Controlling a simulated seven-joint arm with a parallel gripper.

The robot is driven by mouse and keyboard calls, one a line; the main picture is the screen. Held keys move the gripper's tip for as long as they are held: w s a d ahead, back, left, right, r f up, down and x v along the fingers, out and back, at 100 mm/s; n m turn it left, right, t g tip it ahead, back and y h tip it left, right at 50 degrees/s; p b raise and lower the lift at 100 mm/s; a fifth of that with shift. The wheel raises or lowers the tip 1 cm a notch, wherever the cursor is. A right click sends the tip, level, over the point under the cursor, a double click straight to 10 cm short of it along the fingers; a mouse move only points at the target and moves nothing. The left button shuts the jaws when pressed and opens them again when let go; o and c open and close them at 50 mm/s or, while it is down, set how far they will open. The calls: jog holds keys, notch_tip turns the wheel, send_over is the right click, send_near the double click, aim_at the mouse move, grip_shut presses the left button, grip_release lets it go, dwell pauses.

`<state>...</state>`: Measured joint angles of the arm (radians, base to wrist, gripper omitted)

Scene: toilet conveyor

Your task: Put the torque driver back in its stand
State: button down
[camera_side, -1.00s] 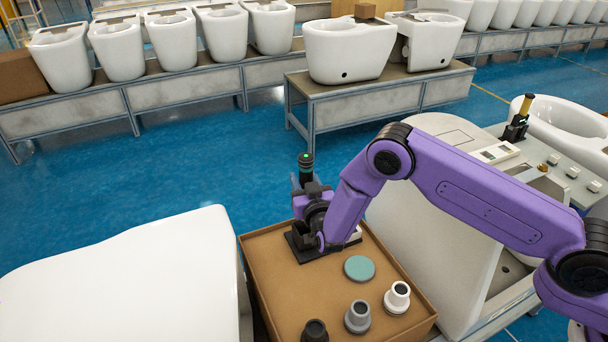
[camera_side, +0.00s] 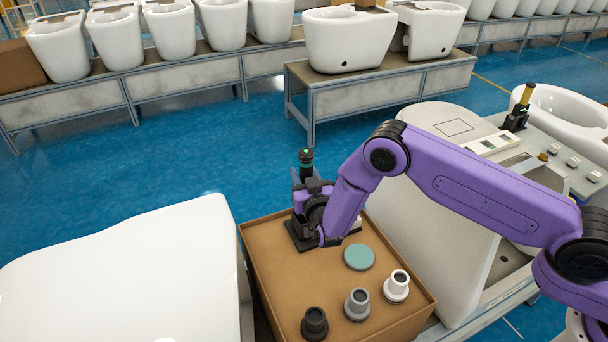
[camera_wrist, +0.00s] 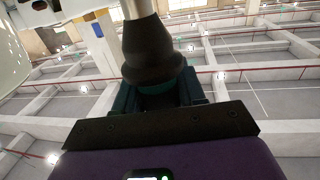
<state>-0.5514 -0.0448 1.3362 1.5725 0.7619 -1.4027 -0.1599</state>
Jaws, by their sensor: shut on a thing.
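The torque driver (camera_side: 306,160) is upright in the side view, with a dark body, a teal band and a small green light near its top. My gripper (camera_side: 313,199) is shut on it above the black stand (camera_side: 298,238), which sits on the brown tray (camera_side: 282,283). The driver's lower end and the stand's socket are hidden behind my gripper, so I cannot tell whether they touch. In the wrist view the driver (camera_wrist: 153,48) shows as a dark flared body with a teal ring, between the fingers of my gripper (camera_wrist: 160,95).
On the tray are a teal disc (camera_side: 359,257) and white (camera_side: 397,286), grey (camera_side: 357,304) and black (camera_side: 315,324) flanged pieces. White ceramic (camera_side: 120,285) stands close to the left. A panel (camera_side: 436,250) stands to the right.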

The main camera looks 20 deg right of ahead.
dwell(0.3)
jog(key=shift+f, duration=3.85)
jog(key=c, duration=0.6)
grip_release()
jog(key=shift+f, duration=0.15)
jog(key=s+a, duration=0.1)
jog(key=s, duration=1)
jog(key=s+a, duration=0.1)
jog(key=s, duration=0.5)
jog(key=shift+s+a, duration=0.1)
jog(key=shift+a, duration=0.25)
